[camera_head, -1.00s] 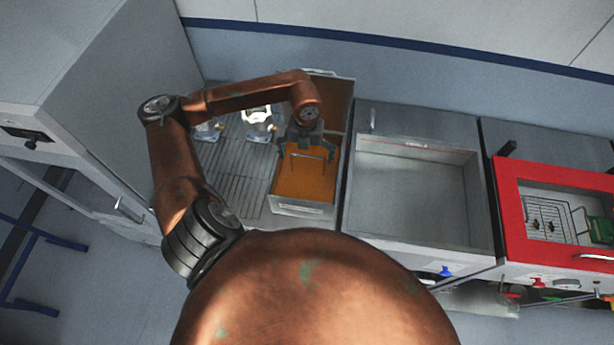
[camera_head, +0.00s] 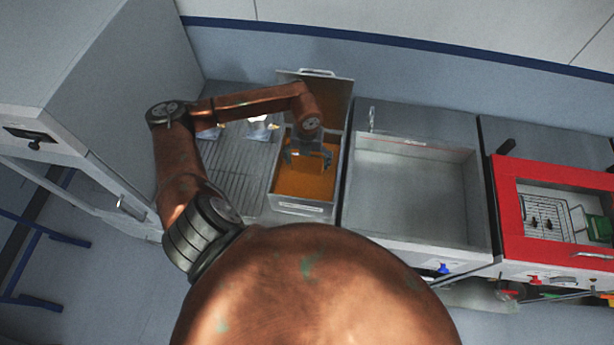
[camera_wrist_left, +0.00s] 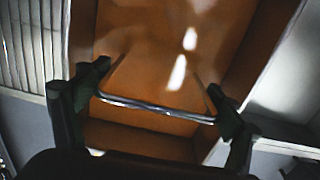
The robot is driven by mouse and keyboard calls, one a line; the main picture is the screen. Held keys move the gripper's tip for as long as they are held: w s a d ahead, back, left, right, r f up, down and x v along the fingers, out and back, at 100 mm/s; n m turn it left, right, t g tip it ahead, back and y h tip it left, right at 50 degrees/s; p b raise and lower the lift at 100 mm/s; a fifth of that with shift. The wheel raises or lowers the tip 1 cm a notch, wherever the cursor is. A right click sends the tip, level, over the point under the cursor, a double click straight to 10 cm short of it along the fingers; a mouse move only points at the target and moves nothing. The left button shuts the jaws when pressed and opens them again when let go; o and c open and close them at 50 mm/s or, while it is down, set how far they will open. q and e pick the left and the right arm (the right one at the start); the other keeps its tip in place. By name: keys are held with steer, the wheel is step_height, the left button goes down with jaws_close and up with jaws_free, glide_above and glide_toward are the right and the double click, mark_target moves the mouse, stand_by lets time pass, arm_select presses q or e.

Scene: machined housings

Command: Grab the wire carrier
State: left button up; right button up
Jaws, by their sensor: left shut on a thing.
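The wire carrier (camera_wrist_left: 155,107) shows in the left wrist view as a thin, bright metal handle bar across the orange tank (camera_head: 303,209). Thin wires run from both ends of the bar into the tank. The lower part of the carrier is hard to make out. My left gripper (camera_head: 308,156) is over the tank opening in the head view. In the left wrist view its two dark fingers (camera_wrist_left: 157,82) stand wide apart, one at each end of the bar, and hold it. My right gripper is not in view.
The tank's raised lid (camera_head: 330,95) stands behind the gripper. A grey basin (camera_head: 415,205) is to the right, then a red-framed unit (camera_head: 503,215) with a wire rack inside. A grooved drain board (camera_head: 237,170) lies left, with pale metal housings (camera_head: 257,122) partly behind my arm.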

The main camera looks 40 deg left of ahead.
arm_select(q)
steer(key=c, duration=0.7)
steer(key=shift+o, duration=0.2)
steer(key=shift+r, duration=0.1)
